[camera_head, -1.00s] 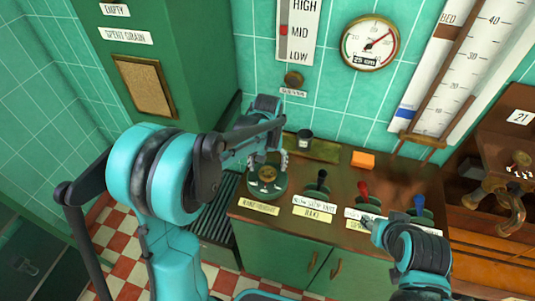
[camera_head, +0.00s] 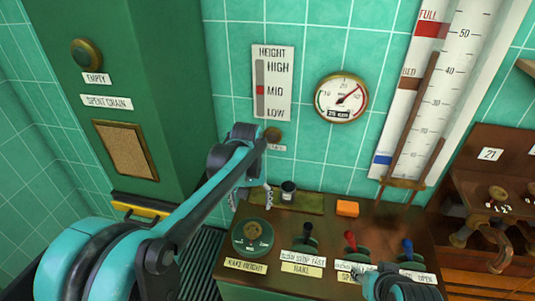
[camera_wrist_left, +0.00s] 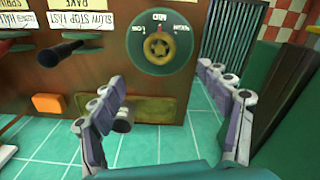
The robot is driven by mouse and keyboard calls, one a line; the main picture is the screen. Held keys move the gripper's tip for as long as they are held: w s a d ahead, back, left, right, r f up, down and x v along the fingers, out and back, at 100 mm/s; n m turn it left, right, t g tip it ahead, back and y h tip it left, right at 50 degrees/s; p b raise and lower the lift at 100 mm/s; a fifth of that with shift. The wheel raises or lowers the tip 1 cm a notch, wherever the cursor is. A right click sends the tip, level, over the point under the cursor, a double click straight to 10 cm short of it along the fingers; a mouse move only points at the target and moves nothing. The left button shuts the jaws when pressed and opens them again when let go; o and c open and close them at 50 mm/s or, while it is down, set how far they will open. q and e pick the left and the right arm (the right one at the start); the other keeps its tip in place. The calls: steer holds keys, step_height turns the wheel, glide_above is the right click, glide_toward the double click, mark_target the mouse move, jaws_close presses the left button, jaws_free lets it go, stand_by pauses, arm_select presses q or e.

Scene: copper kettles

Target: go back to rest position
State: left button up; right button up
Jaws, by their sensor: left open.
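My left gripper (camera_head: 252,198) is in front of the tiled wall, over the back left part of the control desk (camera_head: 320,223). In the left wrist view the left gripper (camera_wrist_left: 170,105) has its fingers spread with nothing between them. The rake height dial (camera_head: 252,237) is below and in front of it, apart from the fingers; it also shows in the left wrist view (camera_wrist_left: 160,48). My right arm (camera_head: 397,284) shows at the bottom right; its fingertips are at the frame's lower edge by the desk labels and are not clear.
The desk carries a black lever (camera_head: 307,236), a red lever (camera_head: 350,240), a blue lever (camera_head: 407,249), an orange block (camera_head: 347,208) and a small dark cup (camera_head: 288,191). A round gauge (camera_head: 341,98) and a height scale (camera_head: 272,82) are on the wall.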

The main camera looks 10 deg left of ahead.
arm_select(q)
steer(key=s+a+m+t+b, duration=0.1)
steer(key=s+t, duration=0.2)
steer(key=s, duration=0.5)
steer(key=s+a+f+m+t+b, duration=0.1)
steer(key=s+t, duration=0.3)
steer(key=s, duration=0.5)
steer(key=shift+s+a+f+m, duration=0.15)
steer(key=shift+a+f+m, duration=0.15)
steer(key=shift+a+m, duration=0.15)
